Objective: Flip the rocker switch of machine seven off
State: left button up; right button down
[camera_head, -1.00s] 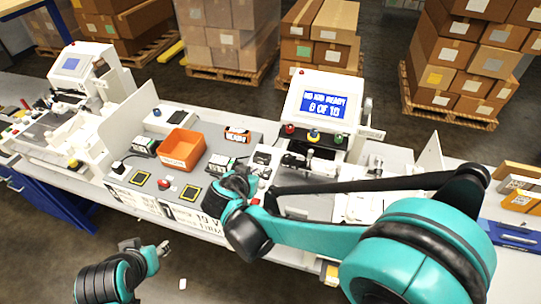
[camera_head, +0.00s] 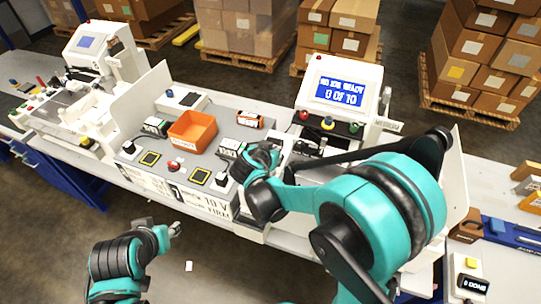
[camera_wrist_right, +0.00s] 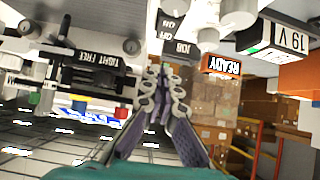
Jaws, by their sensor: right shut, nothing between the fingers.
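A white machine with a tilted blue screen (camera_head: 342,88) stands right of centre in the head view. I cannot read a number seven on it. My right gripper (camera_wrist_right: 165,78) is shut and empty in the right wrist view. Its fingertips point at a grey panel with ON, OFF and JOB labels (camera_wrist_right: 175,32). I cannot tell whether they touch it. The rocker itself is not clearly visible. In the head view my right gripper (camera_head: 262,160) is beside the machine's left side, its fingertips hidden. My left gripper (camera_head: 174,228) hangs in front of the bench, its finger opening too small to judge.
An orange bin (camera_head: 192,130) and a small black-and-orange box (camera_head: 250,119) sit on the grey panel left of the machine. Another white machine (camera_head: 92,60) stands farther left. Coloured knobs (camera_head: 328,123) line the machine's front. Boxes on pallets (camera_head: 482,70) stand behind.

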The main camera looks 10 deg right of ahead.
jog(key=f, duration=0.1)
jog(key=w+f+b, duration=0.1)
jog(key=f, duration=0.1)
jog(key=d+f, duration=0.1)
jog(key=shift+w+f, duration=0.25)
jog(key=shift+f, duration=0.15)
jog(key=shift+w+d+g, duration=0.1)
jog(key=shift+d+g, duration=0.05)
jog(key=shift+g, duration=0.25)
jog(key=shift+f, duration=0.2)
jog(key=shift+w+d+r, duration=0.3)
jog(key=shift+w+d, duration=0.1)
jog(key=shift+w, duration=0.2)
